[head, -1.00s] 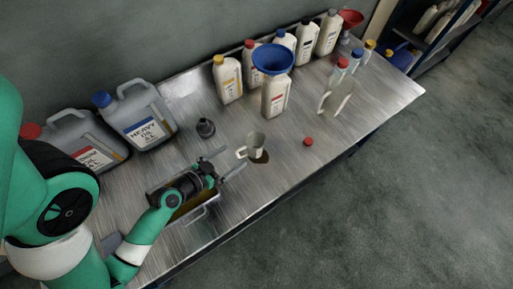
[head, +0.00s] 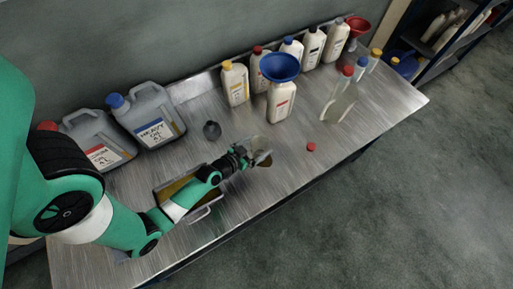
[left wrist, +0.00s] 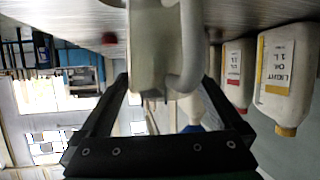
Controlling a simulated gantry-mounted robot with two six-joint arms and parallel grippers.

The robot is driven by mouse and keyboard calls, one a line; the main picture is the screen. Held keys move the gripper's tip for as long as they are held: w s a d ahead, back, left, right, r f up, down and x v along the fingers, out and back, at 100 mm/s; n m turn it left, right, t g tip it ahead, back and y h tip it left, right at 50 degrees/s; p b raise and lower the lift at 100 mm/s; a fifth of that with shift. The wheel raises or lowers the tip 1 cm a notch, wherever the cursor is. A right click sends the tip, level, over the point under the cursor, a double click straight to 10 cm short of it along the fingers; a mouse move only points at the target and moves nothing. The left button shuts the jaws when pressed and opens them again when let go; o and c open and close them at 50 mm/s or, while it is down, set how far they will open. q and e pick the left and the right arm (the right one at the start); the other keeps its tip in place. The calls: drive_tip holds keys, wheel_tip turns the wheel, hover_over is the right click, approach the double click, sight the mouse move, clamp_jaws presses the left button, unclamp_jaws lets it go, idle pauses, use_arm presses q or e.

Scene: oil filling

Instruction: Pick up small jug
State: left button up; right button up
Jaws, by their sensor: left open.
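The small jug (head: 259,143) stands on the metal table in the head view, partly hidden by my left gripper (head: 264,158). In the left wrist view the grey-white small jug (left wrist: 150,50) lies between the finger tips, with its loop handle (left wrist: 192,50) on the right side. My left gripper (left wrist: 165,88) is open, its two dark fingers on either side of the jug. I cannot tell whether a finger touches it. My right gripper is not in view.
A tray (head: 173,191) holds brown liquid below my arm. A red cap (head: 311,147) lies to the right. The table's front right is clear.

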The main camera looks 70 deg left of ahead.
use_arm(q)
drive_tip(key=shift+c, duration=0.2)
drive_tip(key=c, duration=1)
drive_tip(key=shift+o, duration=0.2)
drive_tip(key=shift+r+p, duration=0.4)
drive_tip(key=shift+r, duration=0.15)
drive_tip(key=s+d+r, duration=0.9)
drive_tip(key=d+r, duration=0.1)
drive_tip(key=r, duration=0.2)
drive_tip(key=shift+s+d, duration=0.15)
drive_tip(key=shift+s, duration=0.2)
